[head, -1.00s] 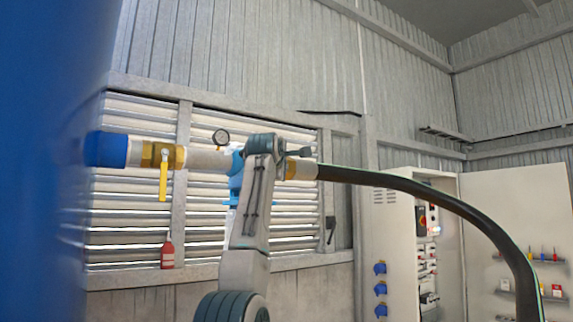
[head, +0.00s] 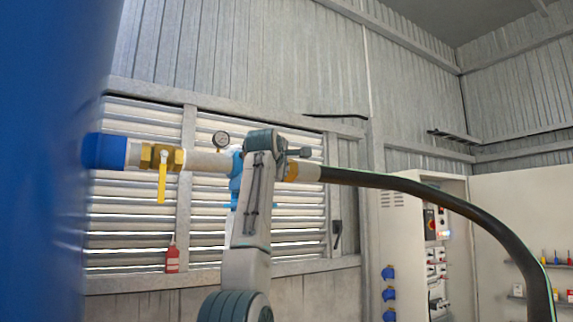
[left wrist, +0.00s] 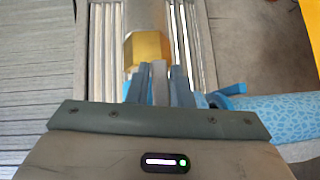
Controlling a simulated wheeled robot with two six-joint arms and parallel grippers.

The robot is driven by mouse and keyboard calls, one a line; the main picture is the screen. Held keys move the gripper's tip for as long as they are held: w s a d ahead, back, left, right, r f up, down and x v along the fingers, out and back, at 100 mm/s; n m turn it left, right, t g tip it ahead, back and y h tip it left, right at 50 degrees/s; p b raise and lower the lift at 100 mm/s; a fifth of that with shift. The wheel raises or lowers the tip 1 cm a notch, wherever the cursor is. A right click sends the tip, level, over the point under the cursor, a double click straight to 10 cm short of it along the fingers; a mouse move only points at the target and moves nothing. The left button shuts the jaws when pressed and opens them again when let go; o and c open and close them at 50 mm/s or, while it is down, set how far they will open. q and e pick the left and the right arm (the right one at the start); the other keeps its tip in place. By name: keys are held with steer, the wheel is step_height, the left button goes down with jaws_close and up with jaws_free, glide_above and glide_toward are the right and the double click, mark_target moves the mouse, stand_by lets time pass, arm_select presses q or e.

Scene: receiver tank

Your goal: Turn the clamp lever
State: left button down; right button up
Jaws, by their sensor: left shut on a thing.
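The pipe line runs from the blue tank (head: 55,150) at the left, through a brass valve (head: 160,157) with a yellow handle, to a light blue clamp coupling (head: 237,172). Right of the coupling are a brass-coloured collar (head: 295,171) and a black hose. My left gripper (head: 282,158) is at the line beside the coupling, mostly hidden behind my own arm in the head view. In the left wrist view its fingers (left wrist: 159,84) are shut on a grey bar, the clamp lever (left wrist: 160,78), just below a brass hex fitting (left wrist: 147,49). My right gripper is not in view.
A pressure gauge (head: 221,139) stands on the pipe. Louvred windows are behind.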

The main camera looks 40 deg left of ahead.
arm_select(q)
steer(key=shift+a+f, duration=0.15)
steer(key=shift+f, duration=0.15)
stand_by(0.5)
steer(key=c, duration=1.5)
jaws_free()
steer(key=shift+c, duration=0.2)
steer(key=shift+o, duration=0.9)
steer(key=shift+w+a+f, duration=0.15)
steer(key=shift+w+a, duration=0.05)
steer(key=shift+a, duration=0.05)
steer(key=shift+w, duration=0.15)
steer(key=b+v, duration=0.7)
steer(key=v, duration=0.4)
